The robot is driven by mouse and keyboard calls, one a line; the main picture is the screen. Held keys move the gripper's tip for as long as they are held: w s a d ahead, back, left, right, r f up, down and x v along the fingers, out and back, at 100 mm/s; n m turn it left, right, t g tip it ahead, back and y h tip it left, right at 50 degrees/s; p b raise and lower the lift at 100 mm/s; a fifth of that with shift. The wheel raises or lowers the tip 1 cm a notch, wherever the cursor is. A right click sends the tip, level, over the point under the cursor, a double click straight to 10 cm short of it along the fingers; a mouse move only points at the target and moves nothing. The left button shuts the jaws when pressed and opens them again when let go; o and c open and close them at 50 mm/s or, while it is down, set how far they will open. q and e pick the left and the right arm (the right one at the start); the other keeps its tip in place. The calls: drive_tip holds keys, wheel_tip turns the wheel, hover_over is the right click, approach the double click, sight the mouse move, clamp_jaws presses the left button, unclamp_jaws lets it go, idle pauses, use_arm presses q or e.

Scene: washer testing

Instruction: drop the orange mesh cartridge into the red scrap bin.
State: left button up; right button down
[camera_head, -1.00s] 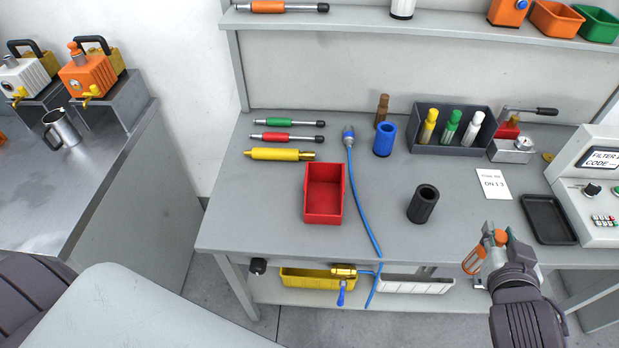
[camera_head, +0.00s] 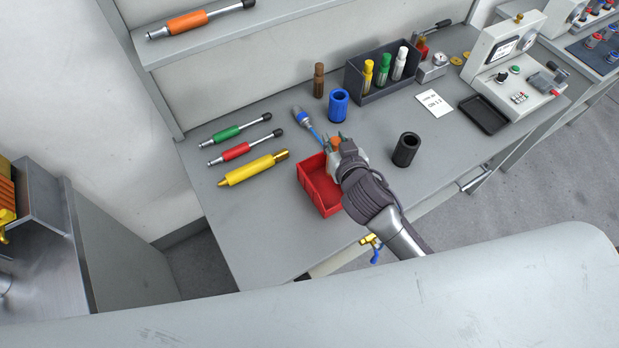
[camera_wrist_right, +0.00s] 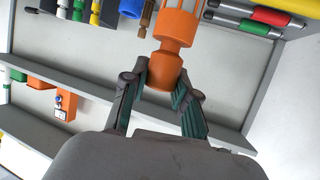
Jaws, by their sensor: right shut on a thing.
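The orange mesh cartridge (camera_wrist_right: 174,30) is held between the fingers of my right gripper (camera_wrist_right: 160,88) in the right wrist view. In the head view the right gripper (camera_head: 335,146) is over the upper right part of the red scrap bin (camera_head: 318,190), and only a bit of orange shows between its fingers. The bin stands on the bench, and the gripper and wrist hide its right side. I cannot tell the cartridge's height over the bin. My left gripper is not in view.
A yellow tool (camera_head: 252,169), red and green tools lie left of the bin. A blue cup (camera_head: 338,105) and the blue hose's connector (camera_head: 302,117) are behind it. A black cylinder (camera_head: 406,149) stands to the right. Bare bench lies in front left of the bin.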

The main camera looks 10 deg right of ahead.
drive_tip(key=shift+d+f+b, duration=0.1)
drive_tip(key=shift+f+b, duration=0.35)
drive_tip(key=shift+f, duration=0.1)
wheel_tip(320, 180, down, 4)
drive_tip(key=b, duration=0.4)
drive_tip(key=shift+f+b, duration=0.45)
drive_tip(key=shift+f, duration=0.05)
drive_tip(key=c, duration=0.8)
unclamp_jaws()
